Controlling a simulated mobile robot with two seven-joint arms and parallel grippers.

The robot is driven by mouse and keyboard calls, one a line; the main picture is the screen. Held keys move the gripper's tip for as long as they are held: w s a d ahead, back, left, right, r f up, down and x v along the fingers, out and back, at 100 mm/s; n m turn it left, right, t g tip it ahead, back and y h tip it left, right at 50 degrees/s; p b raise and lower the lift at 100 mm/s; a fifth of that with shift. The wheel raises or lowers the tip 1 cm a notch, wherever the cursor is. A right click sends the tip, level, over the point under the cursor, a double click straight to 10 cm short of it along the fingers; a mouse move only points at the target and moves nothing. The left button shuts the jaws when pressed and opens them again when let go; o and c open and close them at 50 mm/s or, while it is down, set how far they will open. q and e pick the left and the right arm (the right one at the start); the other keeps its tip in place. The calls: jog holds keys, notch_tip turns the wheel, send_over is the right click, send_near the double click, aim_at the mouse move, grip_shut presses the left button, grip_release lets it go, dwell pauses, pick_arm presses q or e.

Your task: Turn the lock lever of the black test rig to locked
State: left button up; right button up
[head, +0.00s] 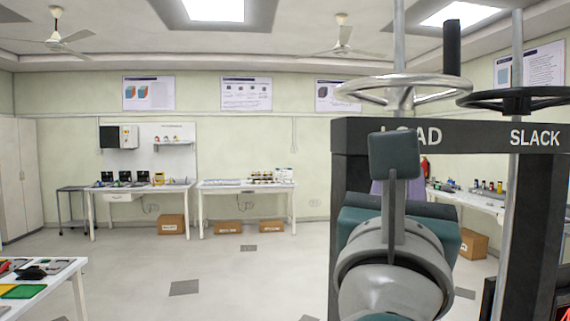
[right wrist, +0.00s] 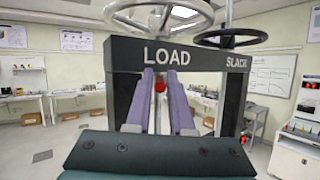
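The black test rig (head: 347,220) stands at the right of the head view, its top beam lettered LOAD and SLACK; its beam also shows in the right wrist view (right wrist: 120,55). A red ball knob (right wrist: 160,87) shows below LOAD, between the purple fingertips of my right gripper (right wrist: 161,80). A gap shows between the fingers, so the gripper is open. I cannot tell whether the knob is the lock lever's end or how far beyond the fingers it is. My right wrist hides this area in the head view. My left gripper is not in view.
A chrome handwheel (head: 402,82) and a black handwheel (head: 512,98) sit above the beam. A white table (head: 78,290) with coloured items stands at the lower left. Workbenches line the far wall. The floor between is mostly clear.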

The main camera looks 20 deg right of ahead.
grip_shut()
dwell(1.2)
